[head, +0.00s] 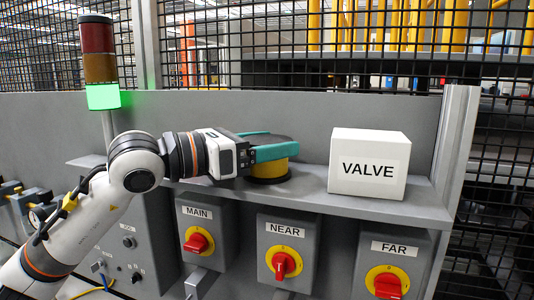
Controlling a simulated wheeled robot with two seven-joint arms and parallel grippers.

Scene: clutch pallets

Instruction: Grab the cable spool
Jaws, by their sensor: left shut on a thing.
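The cable spool (268,171) is a round, dark-topped thing with a yellow lower part, on the grey shelf at the middle of the head view. My left gripper (275,150), with teal fingers, reaches it from the left. The gripper is shut on the spool, with one finger across its near side and the other at its far side. The spool looks upright; whether its base touches the shelf is hard to tell. My right gripper is not in view.
A white box marked VALVE (368,167) stands on the grey shelf (310,190), right of the spool. Below are the MAIN (197,242), NEAR (285,264) and FAR (387,281) switches. A signal tower (99,60) glows green at left. A mesh fence stands behind.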

